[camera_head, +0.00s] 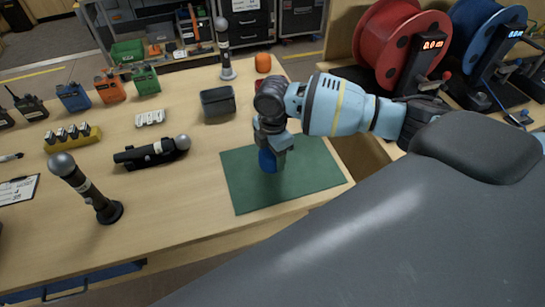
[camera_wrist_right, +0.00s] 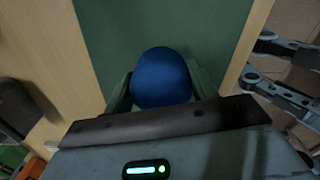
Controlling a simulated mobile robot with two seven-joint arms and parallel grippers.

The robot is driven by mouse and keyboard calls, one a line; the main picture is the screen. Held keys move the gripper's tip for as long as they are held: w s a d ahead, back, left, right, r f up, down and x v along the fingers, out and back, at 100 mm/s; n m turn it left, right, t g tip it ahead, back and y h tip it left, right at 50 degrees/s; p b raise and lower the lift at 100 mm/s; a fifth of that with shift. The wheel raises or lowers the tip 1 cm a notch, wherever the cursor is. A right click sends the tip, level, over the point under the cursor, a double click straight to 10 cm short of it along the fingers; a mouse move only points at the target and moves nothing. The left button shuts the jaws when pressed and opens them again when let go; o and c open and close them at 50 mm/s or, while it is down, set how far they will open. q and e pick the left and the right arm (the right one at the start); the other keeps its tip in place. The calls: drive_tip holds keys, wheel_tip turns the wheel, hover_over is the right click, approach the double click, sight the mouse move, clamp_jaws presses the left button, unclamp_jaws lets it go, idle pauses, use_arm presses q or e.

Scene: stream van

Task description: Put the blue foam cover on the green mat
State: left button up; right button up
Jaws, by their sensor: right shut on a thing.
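The blue foam cover (camera_head: 267,161) is between the fingers of my right gripper (camera_head: 270,152), over the green mat (camera_head: 240,190). It also shows in the right wrist view (camera_wrist_right: 161,78) as a round blue shape between the two fingers, with the green mat (camera_wrist_right: 190,25) behind it. My right gripper is shut on the cover and points down. I cannot tell whether the cover touches the mat. The mat lies flat at the right front of the wooden table. My left gripper is not in view.
Microphones stand at the left front (camera_head: 85,188) and back (camera_head: 224,50); another lies on the table (camera_head: 152,152). A dark box (camera_head: 217,102) and an orange foam cover (camera_head: 263,63) are behind the mat. Cable reels (camera_head: 400,45) stand at the right. Bare table lies left of the mat.

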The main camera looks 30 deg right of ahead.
drive_tip(key=shift+f, duration=0.9)
drive_tip(key=shift+f, duration=0.15)
drive_tip(key=o, duration=1.1)
wheel_tip(320, 180, up, 12)
drive_tip(key=shift+r+p, duration=0.15)
drive_tip(key=shift+p, duration=0.35)
